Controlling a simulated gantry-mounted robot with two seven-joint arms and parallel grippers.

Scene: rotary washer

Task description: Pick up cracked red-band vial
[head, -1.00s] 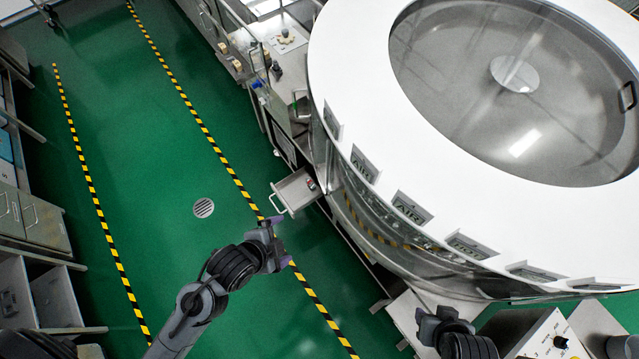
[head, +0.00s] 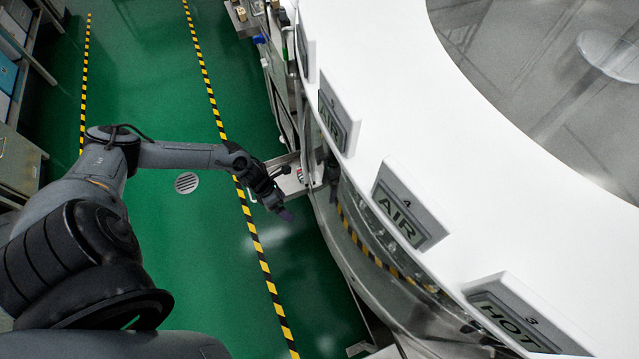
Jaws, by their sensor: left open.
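A small drawer (head: 291,181) is pulled out at the left side of the big white round washer. A tiny red and white item (head: 300,174) lies in it. It is too small to tell whether it is the cracked red-band vial. My left gripper (head: 279,203) is open, with a purple fingertip showing. In the picture it overlaps the drawer's left and front part; its height above the drawer is hard to tell. I see nothing held in it. My right gripper is out of view.
The washer's white rim (head: 400,90) carries several signs, including AIR (head: 405,208) and HOT (head: 515,318), and fills the right side. Green floor (head: 190,255) with striped tape (head: 254,235) and a round drain (head: 186,183) lies open at left. Shelves stand at far left.

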